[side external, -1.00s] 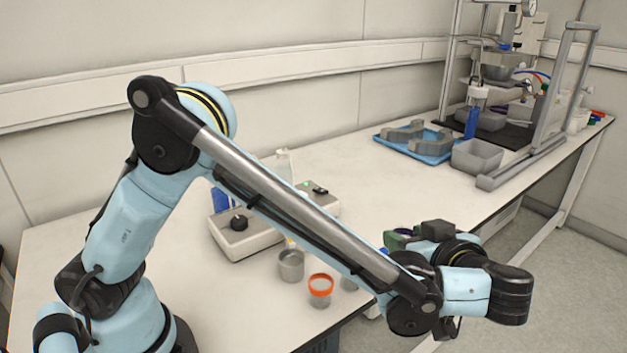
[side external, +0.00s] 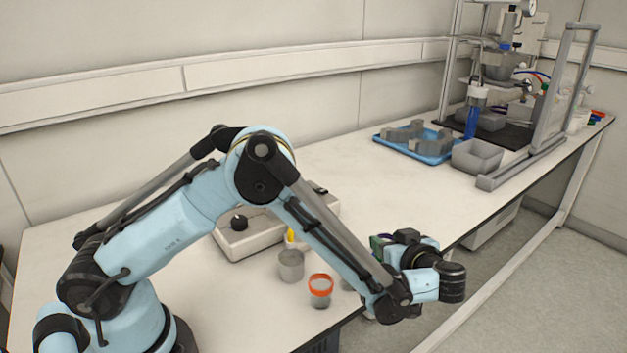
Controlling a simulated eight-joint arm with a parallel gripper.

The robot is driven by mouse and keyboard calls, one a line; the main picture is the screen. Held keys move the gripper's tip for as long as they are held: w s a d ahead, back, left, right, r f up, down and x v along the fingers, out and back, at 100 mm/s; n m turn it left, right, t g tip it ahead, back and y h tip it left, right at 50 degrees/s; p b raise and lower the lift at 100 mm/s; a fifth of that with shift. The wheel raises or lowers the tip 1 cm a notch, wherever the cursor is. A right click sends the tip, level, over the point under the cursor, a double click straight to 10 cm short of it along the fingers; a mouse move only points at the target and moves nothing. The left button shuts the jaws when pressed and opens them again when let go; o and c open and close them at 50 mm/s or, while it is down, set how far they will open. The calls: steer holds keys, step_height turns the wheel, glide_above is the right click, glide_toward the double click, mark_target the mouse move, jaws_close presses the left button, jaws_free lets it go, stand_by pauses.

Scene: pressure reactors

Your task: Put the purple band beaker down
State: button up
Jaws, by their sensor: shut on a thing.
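My gripper (side external: 399,246) is at the right end of my arm, by the table's front edge. My wrist hides most of it, including its fingertips. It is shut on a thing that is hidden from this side. I can make out no purple band anywhere in view. A beaker with an orange band (side external: 320,290) stands upright on the table, left of my gripper. A plain grey beaker (side external: 291,266) stands behind it to the left. A further grey vessel is mostly hidden behind my forearm.
A white stirrer-like device (side external: 236,240) with a dark knob stands behind the beakers, partly covered by my arm. Farther right are a blue tray (side external: 436,150) with grey parts, a grey bin (side external: 477,157) and a reactor stand. The table (side external: 375,175) between is clear.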

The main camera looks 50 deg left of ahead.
steer(key=shift+f, duration=0.3)
steer(key=shift+f, duration=0.1)
steer(key=o, duration=1.1)
steer(key=shift+c, duration=0.2)
